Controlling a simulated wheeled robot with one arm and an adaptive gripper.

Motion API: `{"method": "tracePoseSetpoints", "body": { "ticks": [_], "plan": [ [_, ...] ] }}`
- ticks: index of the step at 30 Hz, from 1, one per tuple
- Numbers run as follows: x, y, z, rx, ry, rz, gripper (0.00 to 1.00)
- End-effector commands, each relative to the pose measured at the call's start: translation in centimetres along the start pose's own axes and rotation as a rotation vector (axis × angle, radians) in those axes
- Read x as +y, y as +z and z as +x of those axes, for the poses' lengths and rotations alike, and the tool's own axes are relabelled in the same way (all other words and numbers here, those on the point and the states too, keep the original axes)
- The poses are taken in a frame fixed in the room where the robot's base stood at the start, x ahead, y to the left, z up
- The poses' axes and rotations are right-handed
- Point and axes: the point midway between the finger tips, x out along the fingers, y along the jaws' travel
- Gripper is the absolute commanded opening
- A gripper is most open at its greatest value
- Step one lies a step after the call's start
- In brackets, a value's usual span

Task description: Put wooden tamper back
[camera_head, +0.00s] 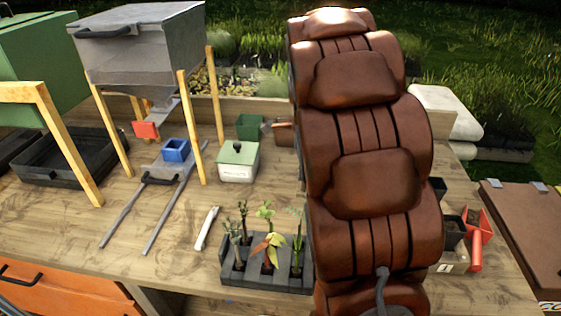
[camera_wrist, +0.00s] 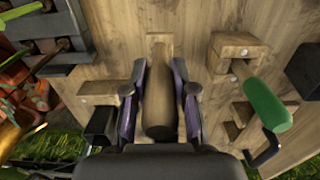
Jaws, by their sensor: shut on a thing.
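The wooden tamper (camera_wrist: 158,100), a rounded wooden cylinder, lies between the two fingers of my gripper (camera_wrist: 158,105) in the wrist view. The gripper is shut on it. A squared wooden piece (camera_wrist: 160,42) shows at the far end of the cylinder; I cannot tell whether it is part of the tamper or a mount behind it. A pale wooden surface lies behind and around it. In the head view my brown arm fills the middle, and the gripper and tamper are hidden.
Right of the gripper in the wrist view, a green-handled tool (camera_wrist: 264,103) is close by at a wooden block (camera_wrist: 238,47). A black square part (camera_wrist: 101,124) is close on the left. The head view shows a plant tray (camera_head: 240,278) and a green-lidded box (camera_head: 238,164) on the bench.

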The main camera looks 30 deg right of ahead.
Motion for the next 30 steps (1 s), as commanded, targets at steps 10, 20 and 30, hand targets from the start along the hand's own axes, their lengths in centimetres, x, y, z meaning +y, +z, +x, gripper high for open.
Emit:
{"method": "tracePoseSetpoints", "body": {
  "ticks": [10, 20, 30],
  "plan": [
    [-4.2, 2.5, 0.2, 0.000, 0.001, -0.002, 0.00],
    [-8.0, 4.7, 0.7, 0.000, 0.004, 0.000, 0.00],
    [-11.6, 6.8, 0.9, -0.001, -0.003, 0.000, 0.00]
  ]
}}
